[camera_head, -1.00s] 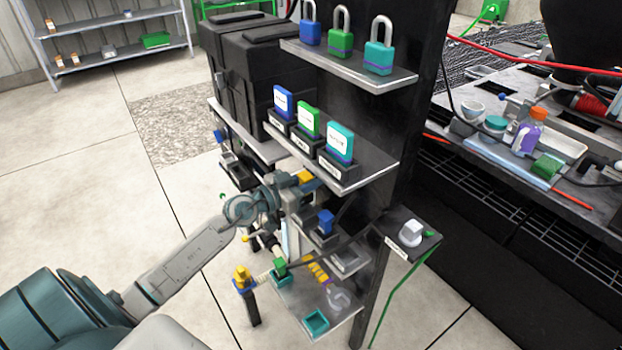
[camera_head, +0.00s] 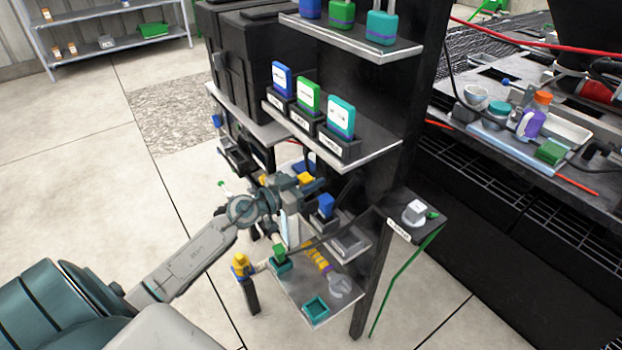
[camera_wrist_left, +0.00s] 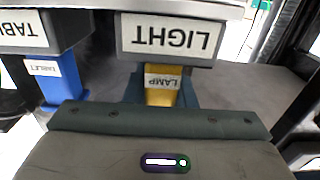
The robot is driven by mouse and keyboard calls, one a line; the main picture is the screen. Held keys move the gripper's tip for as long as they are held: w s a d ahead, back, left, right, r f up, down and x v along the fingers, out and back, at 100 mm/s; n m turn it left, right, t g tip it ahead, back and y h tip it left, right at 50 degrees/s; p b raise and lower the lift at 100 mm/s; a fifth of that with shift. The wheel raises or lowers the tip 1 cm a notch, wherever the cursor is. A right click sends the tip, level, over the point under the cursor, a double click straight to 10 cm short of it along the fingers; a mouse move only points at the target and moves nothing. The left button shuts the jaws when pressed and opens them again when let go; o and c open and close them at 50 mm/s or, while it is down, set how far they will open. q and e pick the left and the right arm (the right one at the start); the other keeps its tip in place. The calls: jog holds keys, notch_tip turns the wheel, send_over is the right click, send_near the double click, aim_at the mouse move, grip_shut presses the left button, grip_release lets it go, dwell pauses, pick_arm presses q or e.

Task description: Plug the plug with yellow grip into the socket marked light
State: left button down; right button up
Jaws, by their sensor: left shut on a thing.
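The plug with yellow grip (camera_wrist_left: 161,88), labelled LAMP, is between the teal fingers of my left gripper (camera_wrist_left: 160,98) in the left wrist view. The socket marked LIGHT (camera_wrist_left: 172,38) shows its label upside down just above the plug. The plug's far end meets the socket's edge there; I cannot tell how deep it sits. In the head view my left gripper (camera_head: 296,186) is at the rack's lower shelf, with the yellow grip (camera_head: 305,179) at its tip. My arm partly hides that shelf's sockets. My right gripper is not in view.
A blue plug (camera_head: 326,205) labelled TABLET stands in the neighbouring socket, close beside my gripper. A cable crosses in front of the lower shelf. The shelf with coloured boxes (camera_head: 370,155) overhangs above. A yellow-topped post (camera_head: 241,264) stands below left.

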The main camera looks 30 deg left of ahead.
pick_arm(q)
jog(key=c, duration=1.1)
grip_release()
jog(key=shift+f, duration=0.1)
